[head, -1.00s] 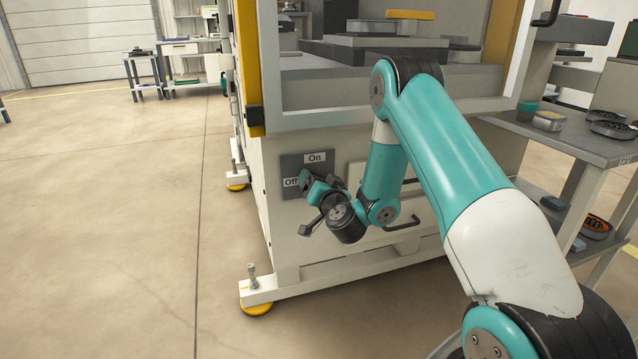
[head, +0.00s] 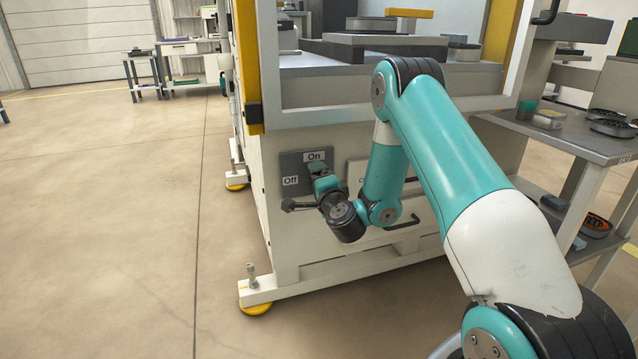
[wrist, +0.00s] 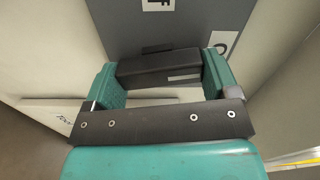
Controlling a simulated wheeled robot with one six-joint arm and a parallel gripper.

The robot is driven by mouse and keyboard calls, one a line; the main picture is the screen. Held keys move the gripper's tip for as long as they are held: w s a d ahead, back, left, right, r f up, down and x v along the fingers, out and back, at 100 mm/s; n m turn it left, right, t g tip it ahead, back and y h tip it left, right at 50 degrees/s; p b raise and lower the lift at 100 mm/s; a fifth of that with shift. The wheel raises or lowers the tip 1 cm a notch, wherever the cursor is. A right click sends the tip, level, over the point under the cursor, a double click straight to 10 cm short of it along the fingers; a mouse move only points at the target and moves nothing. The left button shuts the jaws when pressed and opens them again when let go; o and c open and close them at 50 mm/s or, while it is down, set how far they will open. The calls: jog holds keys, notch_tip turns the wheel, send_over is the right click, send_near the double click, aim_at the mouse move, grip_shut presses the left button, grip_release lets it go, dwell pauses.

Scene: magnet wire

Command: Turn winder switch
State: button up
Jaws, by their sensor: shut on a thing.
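The grey switch panel (head: 288,163) is on the front of the white machine, with an "On" label (head: 314,155) at its top and an "Off" label (head: 291,181) at its left. My gripper (head: 319,176) is at the panel, just below the "On" label, and hides the switch in the head view. In the wrist view, the black switch knob (wrist: 155,66) lies between the two teal fingers of my gripper (wrist: 165,78), which is shut on it. A pale strip (wrist: 183,78) marks one end of the knob. Parts of the labels show beyond the panel's knob.
A drawer handle (head: 402,223) sits right of my wrist. A yellow-footed machine leg (head: 254,300) stands below. A side table (head: 590,143) with small parts is at the right. The floor at left is clear.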

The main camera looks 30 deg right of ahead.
jog(key=shift+s+f+m, duration=0.1)
jog(key=shift+f+m, duration=0.05)
jog(key=shift+m, duration=0.85)
jog(key=o, duration=0.8)
